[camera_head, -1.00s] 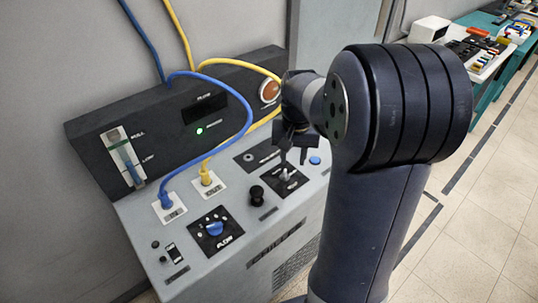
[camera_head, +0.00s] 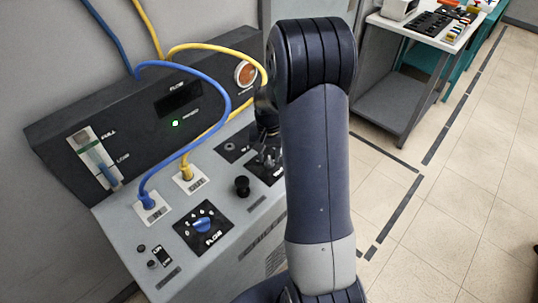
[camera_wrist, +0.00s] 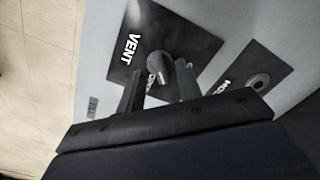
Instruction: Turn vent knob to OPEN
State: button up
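The vent knob (camera_wrist: 158,68) is a dark grey, rounded knob with a light face on a black plate labelled VENT (camera_wrist: 177,30) in the wrist view. My gripper (camera_wrist: 159,86) is open, its two dark fingers apart on either side of the knob. I cannot tell whether either finger touches it. Small lettering beside the knob is partly covered by a finger. In the head view my gripper (camera_head: 267,157) is low over the panel at the vent plate, and my arm hides most of the plate and the knob.
The panel also carries a blue flow knob (camera_head: 201,225), a black knob (camera_head: 242,186) and plugged blue (camera_head: 146,199) and yellow (camera_head: 186,172) cables. An amber lamp (camera_head: 246,74) and lit green light (camera_head: 175,123) are on the raised back box. Open floor lies right.

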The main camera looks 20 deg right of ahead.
jog(key=shift+f, duration=0.4)
jog(key=shift+c, duration=0.3)
grip_shut()
